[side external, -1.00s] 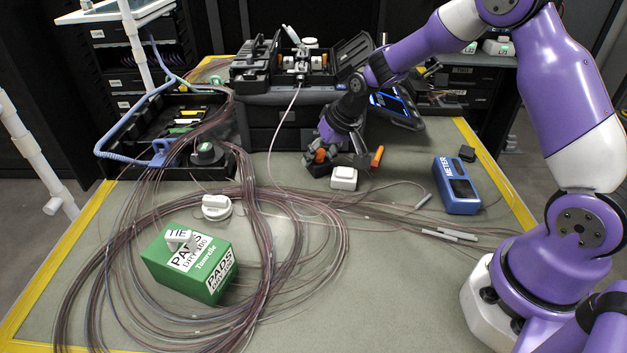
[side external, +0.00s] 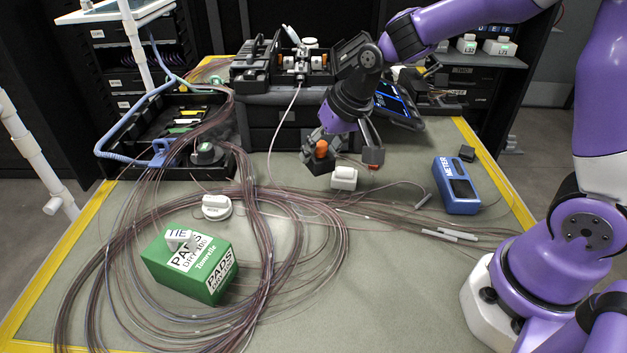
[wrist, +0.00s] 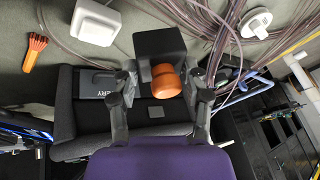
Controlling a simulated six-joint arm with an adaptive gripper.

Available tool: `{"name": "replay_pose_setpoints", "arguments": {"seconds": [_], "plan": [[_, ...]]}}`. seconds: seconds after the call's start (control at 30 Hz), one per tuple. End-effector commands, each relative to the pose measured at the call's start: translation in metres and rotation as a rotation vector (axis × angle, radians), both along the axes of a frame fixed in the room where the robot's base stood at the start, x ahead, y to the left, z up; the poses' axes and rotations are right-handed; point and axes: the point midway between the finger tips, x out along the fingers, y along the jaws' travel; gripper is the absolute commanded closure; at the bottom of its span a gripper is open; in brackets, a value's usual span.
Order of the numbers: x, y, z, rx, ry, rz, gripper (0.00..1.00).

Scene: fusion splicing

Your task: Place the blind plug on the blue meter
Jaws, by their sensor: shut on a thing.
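The blue meter (side external: 457,185) lies on the right of the mat, its dark window facing up. My gripper (side external: 340,150) is low over the back middle of the mat, left of the meter and apart from it. It is shut on a dark block with a round orange knob (side external: 321,149), which I take to be the blind plug. In the wrist view the orange knob (wrist: 165,80) shows between my fingers (wrist: 160,76), with the dark block at the fingertips. I cannot tell whether its underside touches the mat.
A white box (side external: 344,178) stands close beside my gripper. An orange-handled brush (wrist: 36,50) lies near it. A small black block (side external: 467,153) sits behind the meter. Fibre coils, white sleeves (side external: 450,235) and a green pads box (side external: 190,265) occupy the front.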

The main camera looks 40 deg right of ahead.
Motion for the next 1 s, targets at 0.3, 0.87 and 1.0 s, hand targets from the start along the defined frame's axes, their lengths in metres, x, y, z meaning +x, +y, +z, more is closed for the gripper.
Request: {"name": "replay_pose_setpoints", "arguments": {"seconds": [0.3, 0.87, 1.0], "plan": [[-0.066, 0.066, 0.0, 0.0, -0.001, 0.01, 0.94], [-0.083, -0.007, 0.026, -0.002, -0.004, -0.691, 0.94], [-0.103, -0.051, 0.048, -0.002, 0.0, -1.181, 0.94]]}}
